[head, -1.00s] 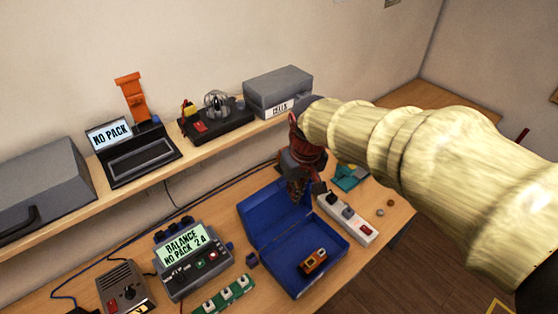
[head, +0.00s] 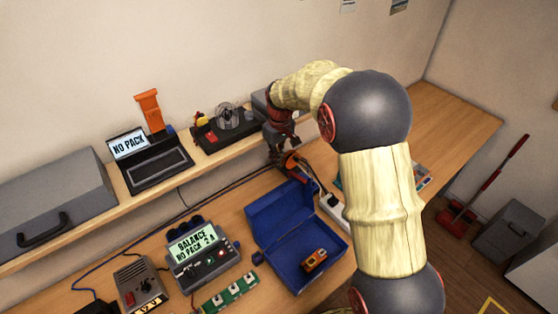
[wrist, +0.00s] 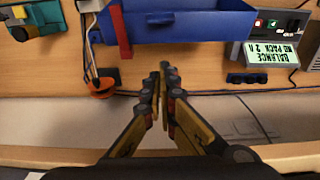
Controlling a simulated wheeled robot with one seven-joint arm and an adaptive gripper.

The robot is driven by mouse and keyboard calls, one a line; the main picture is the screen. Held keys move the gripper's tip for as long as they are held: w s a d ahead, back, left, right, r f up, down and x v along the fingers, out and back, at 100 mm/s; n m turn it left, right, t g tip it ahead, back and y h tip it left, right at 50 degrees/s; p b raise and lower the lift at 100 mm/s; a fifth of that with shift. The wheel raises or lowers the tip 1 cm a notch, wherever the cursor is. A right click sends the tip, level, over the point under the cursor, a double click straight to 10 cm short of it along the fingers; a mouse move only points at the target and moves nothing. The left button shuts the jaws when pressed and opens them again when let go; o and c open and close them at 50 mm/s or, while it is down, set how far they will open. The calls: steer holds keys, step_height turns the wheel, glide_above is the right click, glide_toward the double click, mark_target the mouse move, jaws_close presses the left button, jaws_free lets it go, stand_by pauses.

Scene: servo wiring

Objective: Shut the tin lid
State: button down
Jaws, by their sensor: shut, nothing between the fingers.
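The blue tin (head: 302,282) stands open on the bench. Its lid (head: 272,213) is swung back on the far side, toward the wall. An orange and black part (head: 314,261) lies inside the tin. My gripper (head: 283,155) is beyond the lid, near the shelf edge, above the back of the bench. In the wrist view my gripper (wrist: 165,72) is shut and empty, with its fingertips just short of the blue lid (wrist: 185,25). I cannot tell whether they touch it; a gap seems to show.
A white power strip (head: 333,212) stands right of the tin. The balance charger (head: 198,252) and a green board (head: 230,294) are to the left. An orange plug with cables (wrist: 102,88) lies near the gripper.

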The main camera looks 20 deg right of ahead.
mark_target(282, 185)
steer(key=s+f, duration=0.1)
steer(key=f, duration=0.1)
steer(key=s+d+f+p, duration=0.1)
steer(key=f, duration=0.1)
steer(key=s+f, duration=0.1)
steer(key=f, duration=0.1)
steer(key=shift+d+f+p, duration=0.1)
steer(key=shift+d+p, duration=0.05)
steer(key=shift+p, duration=0.25)
steer(key=shift+f, duration=0.1)
